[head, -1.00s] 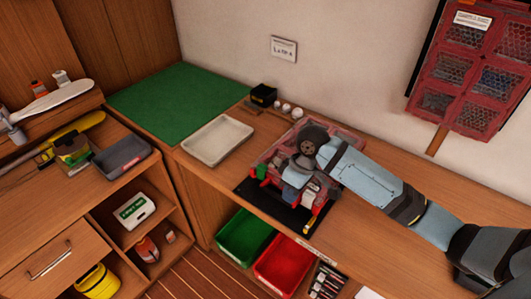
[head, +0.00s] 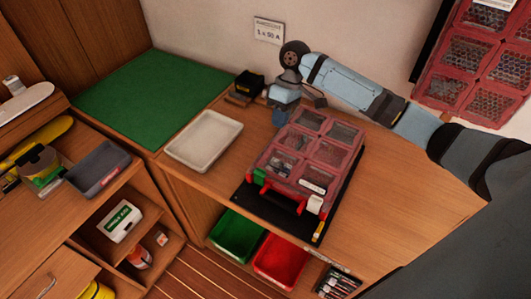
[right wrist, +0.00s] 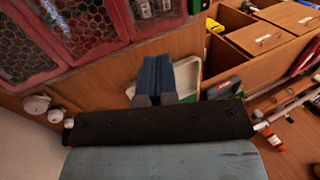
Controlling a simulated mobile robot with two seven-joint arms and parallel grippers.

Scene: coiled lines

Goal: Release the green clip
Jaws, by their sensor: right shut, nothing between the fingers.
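A red case (head: 312,138) with a clear compartment lid lies closed on a black mat (head: 243,197) on the bench. The green clip (head: 260,176) is at the left end of its front edge; whether it is fastened is too small to tell. A white clip (head: 315,204) is at the right end, with red parts between. My right gripper (head: 280,118) is behind the case's far left corner, near the wall, shut and empty, apart from the green clip. Its blue fingers (right wrist: 155,78) are together in the right wrist view, beside the case's compartments (right wrist: 60,35). My left gripper is out of view.
A pale tray (head: 204,140) and a green mat (head: 140,100) lie left of the case. A small black box (head: 248,83) stands near the wall. Green (head: 237,235) and red (head: 280,260) bins sit below the bench front. The bench right of the case is clear.

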